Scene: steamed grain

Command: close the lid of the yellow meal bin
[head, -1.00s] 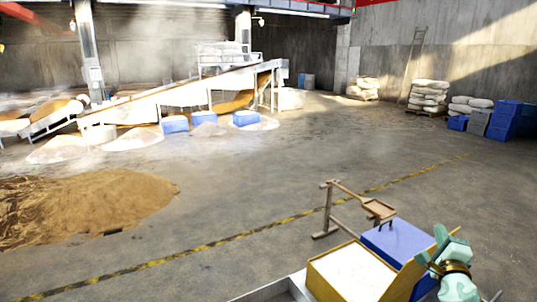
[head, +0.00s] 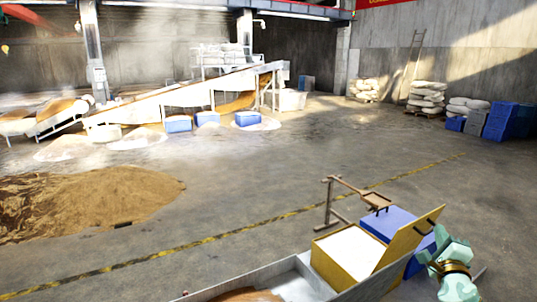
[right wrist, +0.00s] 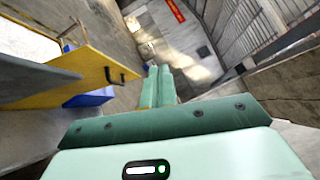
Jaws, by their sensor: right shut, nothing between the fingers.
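The yellow meal bin (head: 326,264) stands at the lower right of the head view, full of white meal. Its yellow lid (head: 418,232) is open, tilted up along the bin's right side. In the right wrist view the lid (right wrist: 92,68) is at the left, with a dark handle on it. My right gripper (head: 441,244) is just right of the lid in the head view. In the right wrist view its pale green fingers (right wrist: 158,82) are together and empty, with a gap between them and the lid. My left gripper is not in view.
A blue bin (head: 388,223) stands behind the yellow bin. A wooden scoop (head: 375,200) rests on a stand beyond it. A grey metal trough (head: 290,280) lies to the left.

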